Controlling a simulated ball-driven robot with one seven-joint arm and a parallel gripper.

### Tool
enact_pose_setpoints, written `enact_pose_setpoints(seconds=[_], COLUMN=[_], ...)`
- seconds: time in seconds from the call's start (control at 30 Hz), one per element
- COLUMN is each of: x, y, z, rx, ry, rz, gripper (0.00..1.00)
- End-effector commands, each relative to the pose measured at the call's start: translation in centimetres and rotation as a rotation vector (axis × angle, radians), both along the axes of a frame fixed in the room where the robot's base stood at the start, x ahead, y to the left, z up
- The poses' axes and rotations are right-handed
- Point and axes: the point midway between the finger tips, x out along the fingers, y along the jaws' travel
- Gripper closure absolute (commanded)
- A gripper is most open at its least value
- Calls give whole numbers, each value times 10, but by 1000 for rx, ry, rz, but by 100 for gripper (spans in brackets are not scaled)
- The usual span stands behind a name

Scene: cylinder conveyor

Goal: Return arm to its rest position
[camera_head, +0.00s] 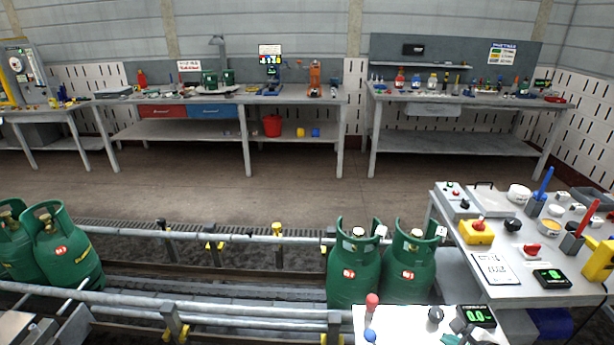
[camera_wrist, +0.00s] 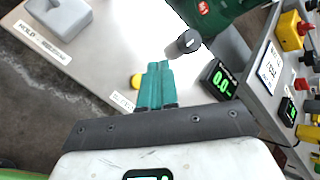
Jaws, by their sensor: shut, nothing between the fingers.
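My gripper (camera_wrist: 155,82) shows in the wrist view with its teal fingers pressed together and nothing between them. In the head view, a small teal part of my gripper (camera_head: 458,333) shows at the bottom edge, beside the same display (camera_head: 477,316). Most of my arm is out of view there.
Two green gas cylinders (camera_head: 354,265) (camera_head: 410,265) stand behind the panel on the railed conveyor (camera_head: 250,300). More cylinders (camera_head: 65,245) are at left. A control table (camera_head: 510,262) stands at right. Workbenches (camera_head: 240,98) line the back wall, with open floor in front.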

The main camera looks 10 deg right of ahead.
Motion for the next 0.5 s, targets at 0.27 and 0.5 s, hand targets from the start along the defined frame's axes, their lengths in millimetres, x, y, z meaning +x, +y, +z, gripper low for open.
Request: enact_pose_setpoints(seconds=[0.27,0.5], x=[-39,-110], y=[38,88], z=[-17,-30], rx=[-248,-599], ry=[143,328], rz=[336,937], gripper=[100,100])
